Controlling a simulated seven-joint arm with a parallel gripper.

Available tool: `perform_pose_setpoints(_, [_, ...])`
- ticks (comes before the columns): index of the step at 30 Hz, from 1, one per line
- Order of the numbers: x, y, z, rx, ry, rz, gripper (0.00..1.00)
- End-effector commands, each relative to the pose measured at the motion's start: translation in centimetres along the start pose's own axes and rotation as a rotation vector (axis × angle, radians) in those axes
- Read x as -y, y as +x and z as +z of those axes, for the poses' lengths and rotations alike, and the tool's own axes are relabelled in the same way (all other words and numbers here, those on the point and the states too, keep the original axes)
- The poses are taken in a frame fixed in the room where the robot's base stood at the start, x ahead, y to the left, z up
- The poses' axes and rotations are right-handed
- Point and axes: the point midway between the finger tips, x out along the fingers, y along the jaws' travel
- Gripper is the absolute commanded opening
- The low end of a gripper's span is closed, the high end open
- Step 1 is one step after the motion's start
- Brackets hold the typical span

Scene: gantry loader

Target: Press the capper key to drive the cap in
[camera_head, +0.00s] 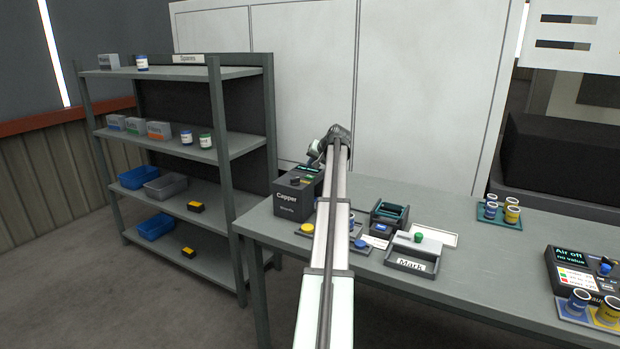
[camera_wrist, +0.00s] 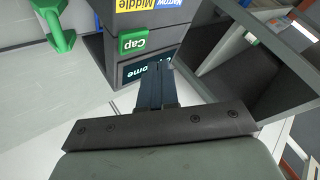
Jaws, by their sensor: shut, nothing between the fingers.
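The capper (camera_head: 289,202) is a dark box at the table's left end, partly behind my arm in the head view. In the wrist view its green Cap key (camera_wrist: 134,43) is in plain sight, beside a yellow Middle label (camera_wrist: 135,5) and a blue Narrow label (camera_wrist: 172,3). Its dark screen (camera_wrist: 138,72) is partly hidden by my fingers. My gripper (camera_wrist: 157,70) is shut and empty. Its fingertips overlap the screen in the picture, just below and right of the Cap key. I see no contact with the key; the exact gap cannot be told.
A grey shelf unit (camera_head: 222,160) stands left of the table. On the table (camera_head: 455,255), a Mark block (camera_head: 412,262) with a green knob sits right of my arm. An Air off panel (camera_head: 572,262) and several cups stand farther right. A large dark frame (camera_wrist: 240,62) fills the wrist view's right.

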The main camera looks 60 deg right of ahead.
Motion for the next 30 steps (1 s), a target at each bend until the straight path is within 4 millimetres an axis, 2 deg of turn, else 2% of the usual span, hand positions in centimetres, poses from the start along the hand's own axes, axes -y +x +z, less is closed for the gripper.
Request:
perform_pose_setpoints(12, [1.6,-2.2,-1.7,-0.001,0.0,0.0,0.0])
perform_pose_setpoints(30, [1.7,-2.3,-1.7,-0.001,0.0,0.0,0.0])
